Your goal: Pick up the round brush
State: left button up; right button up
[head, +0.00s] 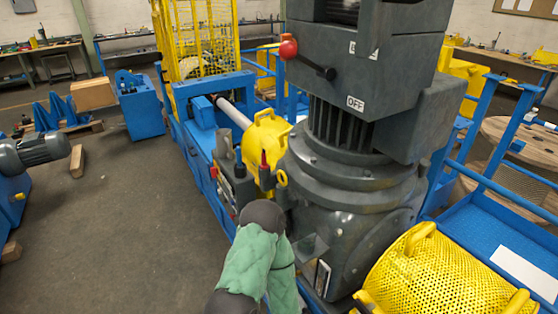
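I cannot make out a round brush in the head view. One of my arms, in a green sleeve with dark joints, rises from the bottom middle of the picture. It overlaps the lower part of the blue machine (201,171). Neither gripper can be made out, so I cannot see whether either one holds anything.
A grey motor-gearbox (350,215) with a red-knobbed lever (288,49) fills the centre right. A perforated yellow guard (440,275) is at the lower right. A wooden cable reel (520,150) stands at the right. The floor (120,220) at the left is largely clear.

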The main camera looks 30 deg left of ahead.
aim_at(238, 149)
jog(key=j+z, duration=0.35)
jog(key=j, duration=0.3)
jog(key=j+z, duration=0.4)
jog(key=j, duration=0.25)
jog(key=k+j+z, duration=0.1)
jog(key=j+z, duration=0.25)
jog(key=j, duration=0.3)
